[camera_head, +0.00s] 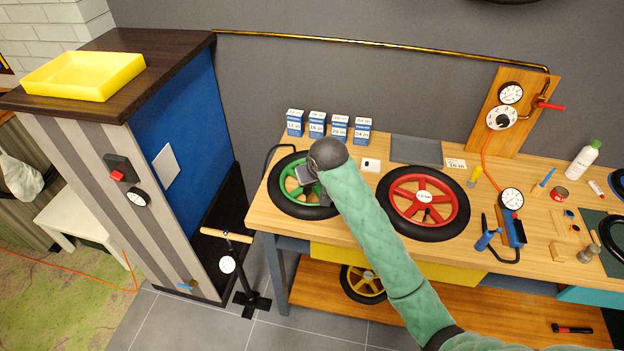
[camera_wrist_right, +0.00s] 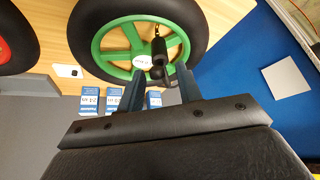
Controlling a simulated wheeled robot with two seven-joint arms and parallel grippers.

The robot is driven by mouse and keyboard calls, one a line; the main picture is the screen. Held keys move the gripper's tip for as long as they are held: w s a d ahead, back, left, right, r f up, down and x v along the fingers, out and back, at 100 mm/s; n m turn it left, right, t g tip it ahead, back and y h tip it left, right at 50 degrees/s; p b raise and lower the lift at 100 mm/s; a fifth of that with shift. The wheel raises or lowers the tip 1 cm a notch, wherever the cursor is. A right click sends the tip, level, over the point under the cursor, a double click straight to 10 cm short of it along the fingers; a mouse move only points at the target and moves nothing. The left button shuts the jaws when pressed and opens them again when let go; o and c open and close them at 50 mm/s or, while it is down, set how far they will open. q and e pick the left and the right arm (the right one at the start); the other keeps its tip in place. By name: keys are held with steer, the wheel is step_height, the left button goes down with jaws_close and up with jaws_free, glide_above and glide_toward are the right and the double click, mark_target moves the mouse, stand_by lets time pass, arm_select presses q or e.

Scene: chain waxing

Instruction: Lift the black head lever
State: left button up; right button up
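A black pump head with its lever (camera_wrist_right: 158,52) shows in the right wrist view, in front of the green wheel (camera_wrist_right: 128,40) near its hub. The exact outline of the lever is hard to tell from the rest of the head. My right gripper (camera_wrist_right: 160,72) is open, its two dark fingers apart, with the lower part of the black head between or just beyond the fingertips. I cannot tell whether they touch. In the head view my right gripper (camera_head: 304,178) is over the green wheel (camera_head: 281,198), and my wrist hides the pump head. My left gripper is not in view.
A floor pump (camera_head: 228,264) with a wooden handle stands left of the workbench (camera_head: 350,220). Several blue-white boxes (camera_head: 339,126) line the bench's back. A red wheel (camera_head: 395,198) lies right of my forearm. A blue-sided cabinet (camera_head: 190,120) stands at left.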

steer(key=shift+s+d+r+b, duration=0.1)
steer(key=shift+s+r+b, duration=0.05)
steer(key=shift+r+b, duration=0.15)
steer(key=b+v, duration=0.3)
steer(key=v, duration=0.4)
stand_by(0.4)
